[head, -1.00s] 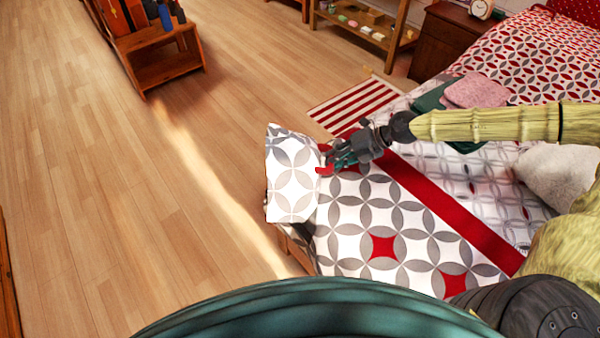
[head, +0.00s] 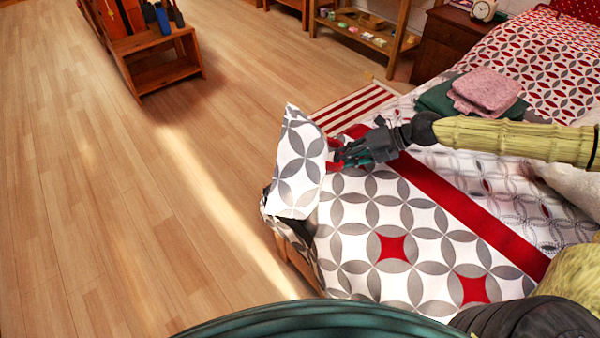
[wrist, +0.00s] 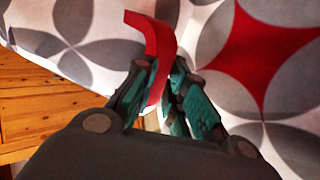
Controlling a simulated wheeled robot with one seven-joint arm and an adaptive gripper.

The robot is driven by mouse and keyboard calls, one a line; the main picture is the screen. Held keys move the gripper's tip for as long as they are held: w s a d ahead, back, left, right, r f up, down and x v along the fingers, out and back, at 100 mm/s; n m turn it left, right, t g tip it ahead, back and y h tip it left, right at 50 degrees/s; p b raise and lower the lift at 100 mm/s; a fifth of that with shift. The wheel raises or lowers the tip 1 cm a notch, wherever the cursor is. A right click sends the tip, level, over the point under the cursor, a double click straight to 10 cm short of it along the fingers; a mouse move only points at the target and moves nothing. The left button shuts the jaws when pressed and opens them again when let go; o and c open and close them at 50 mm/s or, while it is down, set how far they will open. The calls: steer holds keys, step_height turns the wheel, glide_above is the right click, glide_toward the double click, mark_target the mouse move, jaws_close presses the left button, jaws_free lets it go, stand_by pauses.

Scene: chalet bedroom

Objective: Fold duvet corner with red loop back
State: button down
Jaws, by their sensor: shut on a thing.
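The duvet (head: 360,231) is white with grey interlocking circles, red diamonds and a red stripe, and lies over the bed. Its near-left corner flap (head: 299,165) stands raised and tilted at the bed's edge. The red loop (wrist: 157,50) passes between my gripper's fingers in the wrist view and shows partly in the head view (head: 334,152). My gripper (head: 341,156) is shut on the loop, just above the duvet and to the right of the raised flap. The fingers hide part of the loop.
Folded pink cloth (head: 487,91) and green cloth (head: 437,98) lie on the bed behind my arm. A striped rug (head: 352,106) lies beyond the bed edge. A wooden shelf (head: 160,65) stands on the open floor at the upper left.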

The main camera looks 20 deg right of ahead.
steer(key=shift+s+a+f, duration=0.1)
steer(key=shift+s+d+f+b, duration=0.35)
steer(key=shift+d+f+b, duration=0.3)
steer(key=shift+f+b, duration=0.25)
steer(key=shift+r, duration=0.1)
steer(key=c, duration=1)
jaws_free()
steer(key=shift+w, duration=0.15)
steer(key=shift+c, duration=0.2)
steer(key=shift+d+r, duration=0.1)
